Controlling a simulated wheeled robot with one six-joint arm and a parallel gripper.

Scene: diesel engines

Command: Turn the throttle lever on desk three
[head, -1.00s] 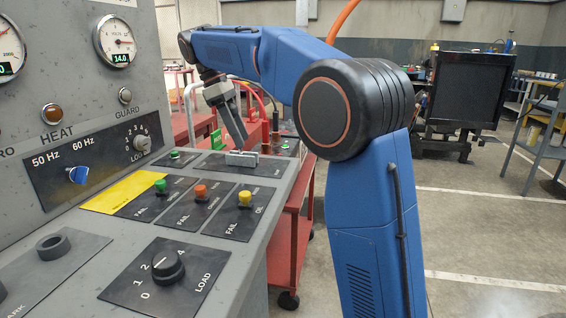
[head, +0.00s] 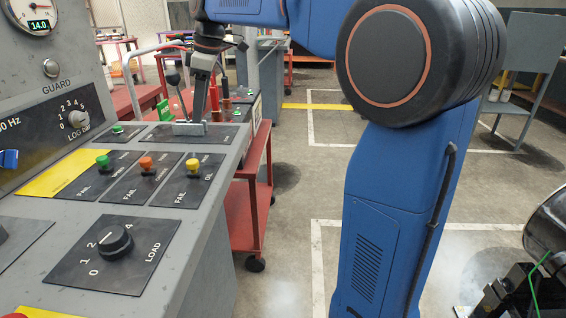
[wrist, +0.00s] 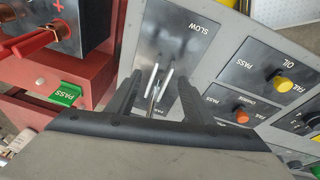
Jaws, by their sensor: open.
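The throttle lever (head: 180,98) stands on a dark plate at the far end of the grey desk, a thin metal rod with a black knob rising from a grey metal base. My gripper (head: 197,112) points down at the lever, close beside it in the head view. In the wrist view my gripper (wrist: 158,82) is open, with one dark finger on each side of the metal rod (wrist: 155,92). I cannot tell whether either finger touches it. The plate (wrist: 193,35) reads SLOW. The rod's upper part is hidden in the wrist view.
Green, orange and yellow buttons (head: 146,162) and a black LOAD knob (head: 115,240) stand on the near desk. A red cart (head: 262,190) stands beside the desk. A dark machine (head: 535,265) is at the lower right. Open floor (head: 285,240) lies right of the desk.

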